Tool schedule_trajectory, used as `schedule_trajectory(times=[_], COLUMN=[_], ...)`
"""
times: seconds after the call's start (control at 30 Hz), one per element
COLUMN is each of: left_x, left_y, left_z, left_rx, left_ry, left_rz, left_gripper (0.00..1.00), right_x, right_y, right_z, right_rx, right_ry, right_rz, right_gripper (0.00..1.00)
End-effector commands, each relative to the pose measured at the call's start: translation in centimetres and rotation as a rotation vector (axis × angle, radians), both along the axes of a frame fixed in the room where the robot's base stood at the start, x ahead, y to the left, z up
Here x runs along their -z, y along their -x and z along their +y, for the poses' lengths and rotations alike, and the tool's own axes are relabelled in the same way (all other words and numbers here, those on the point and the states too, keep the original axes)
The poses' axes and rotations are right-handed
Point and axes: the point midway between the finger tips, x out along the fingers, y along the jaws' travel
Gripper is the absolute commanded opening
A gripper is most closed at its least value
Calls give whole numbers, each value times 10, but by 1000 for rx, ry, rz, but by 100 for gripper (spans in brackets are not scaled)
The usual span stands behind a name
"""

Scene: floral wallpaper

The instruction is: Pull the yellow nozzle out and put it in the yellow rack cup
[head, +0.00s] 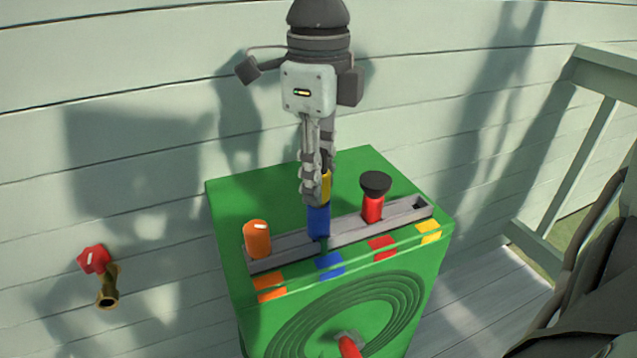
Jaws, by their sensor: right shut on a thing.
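My right gripper (311,190) reaches down from above and is shut on a yellow piece, the yellow nozzle (326,184). The fingers cover part of the nozzle. A blue piece (318,221) is directly below it, in the grey rack (350,229) on the green box. I cannot tell whether the yellow and blue pieces touch or are joined. A yellow patch (429,229) marks the right end of the box's front edge. The rack end (419,207) beside it shows a dark, empty-looking slot. My left gripper is not in view.
An orange cylinder (257,238) stands left in the rack. A red piece with a black flared top (374,195) stands right of the blue one. The green box (250,201) has a coiled hose relief on its front. A red-handled tap (94,259) is on the wall.

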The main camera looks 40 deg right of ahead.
Motion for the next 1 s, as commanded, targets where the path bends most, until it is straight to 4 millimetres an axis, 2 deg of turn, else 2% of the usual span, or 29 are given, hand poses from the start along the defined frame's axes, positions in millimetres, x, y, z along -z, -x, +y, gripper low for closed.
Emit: schedule_trajectory(times=[0.73, 1.0], left_x=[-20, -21], left_y=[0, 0], left_z=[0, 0], left_rx=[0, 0], left_ry=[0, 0], left_rz=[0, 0], left_gripper=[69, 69], right_x=[-38, -40], right_y=[-1, 0], right_z=[0, 0], right_rx=[0, 0], right_ry=[0, 0], right_rz=[-1, 0], right_gripper=[0, 0])
